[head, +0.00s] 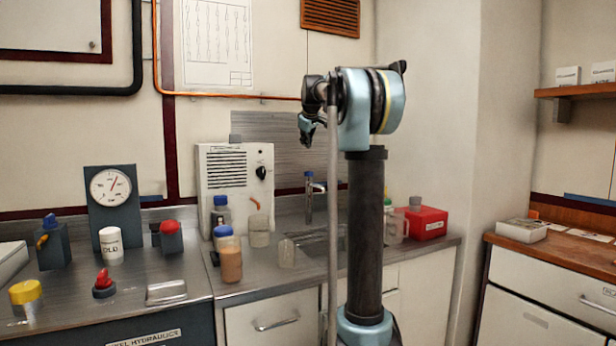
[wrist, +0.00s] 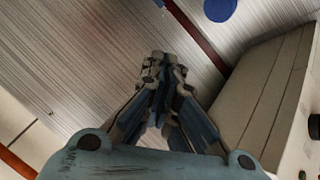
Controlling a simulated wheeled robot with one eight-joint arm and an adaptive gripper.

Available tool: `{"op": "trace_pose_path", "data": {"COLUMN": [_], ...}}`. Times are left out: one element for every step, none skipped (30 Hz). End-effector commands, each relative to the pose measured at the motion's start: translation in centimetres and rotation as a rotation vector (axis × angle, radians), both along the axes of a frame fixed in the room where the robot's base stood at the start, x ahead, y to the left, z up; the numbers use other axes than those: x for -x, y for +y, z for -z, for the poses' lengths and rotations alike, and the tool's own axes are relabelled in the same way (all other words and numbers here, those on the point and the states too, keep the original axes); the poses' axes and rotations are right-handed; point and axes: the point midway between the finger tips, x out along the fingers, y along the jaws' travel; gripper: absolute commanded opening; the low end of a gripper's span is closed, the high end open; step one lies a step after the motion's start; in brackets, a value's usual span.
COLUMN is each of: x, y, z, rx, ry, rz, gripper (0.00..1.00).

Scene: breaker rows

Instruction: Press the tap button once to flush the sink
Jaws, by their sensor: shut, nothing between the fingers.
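The tap (head: 309,200) stands upright at the back of the steel counter, behind the sink (head: 318,240). Its round blue button (head: 309,174) sits on top. My gripper (head: 306,140) is above the tap in the head view, with nothing in it. In the wrist view my gripper (wrist: 160,65) has its fingers together. A blue round thing (wrist: 219,8) shows at the top edge of the wrist view; I cannot tell if it is the tap button. My arm hides part of the sink.
A white box with a grille (head: 233,185) stands left of the tap. A blue-capped bottle (head: 229,255), a beaker (head: 259,232) and a clear cup (head: 287,253) stand in front. A red box (head: 425,221) is at the right.

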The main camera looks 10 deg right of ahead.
Motion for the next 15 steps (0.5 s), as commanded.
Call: {"op": "trace_pose_path", "data": {"x": [0.0, 0.0, 0.0, 0.0, 0.0, 0.0, 0.0, 0.0, 0.0, 0.1, 0.1, 0.1, 0.1, 0.1, 0.1], "y": [-0.1, -0.2, -0.2, -0.2, -0.3, -0.3, -0.3, -0.4, -0.4, -0.4, -0.4, -0.4, -0.4, -0.4, -0.4], "z": [0.0, 0.1, 0.1, 0.2, 0.4, 0.6, 0.8, 1.1, 1.4, 1.8, 2.1, 2.6, 2.9, 3.3, 3.8], "rx": [0.000, 0.000, 0.000, 0.000, 0.000, -0.001, -0.001, -0.001, 0.000, 0.000, 0.000, 0.000, 0.000, 0.000, 0.000], "ry": [0.001, 0.000, 0.000, 0.000, 0.001, 0.001, 0.001, 0.001, 0.000, 0.000, 0.000, 0.000, 0.000, 0.000, 0.000], "rz": [0.001, 0.002, 0.002, 0.002, 0.003, 0.004, 0.004, 0.004, 0.004, 0.004, 0.004, 0.004, 0.004, 0.004, 0.004], "gripper": [0.00, 0.00, 0.00, 0.00, 0.00, 0.00, 0.00, 0.00, 0.00, 0.00, 0.00, 0.00, 0.00, 0.00, 0.00]}}
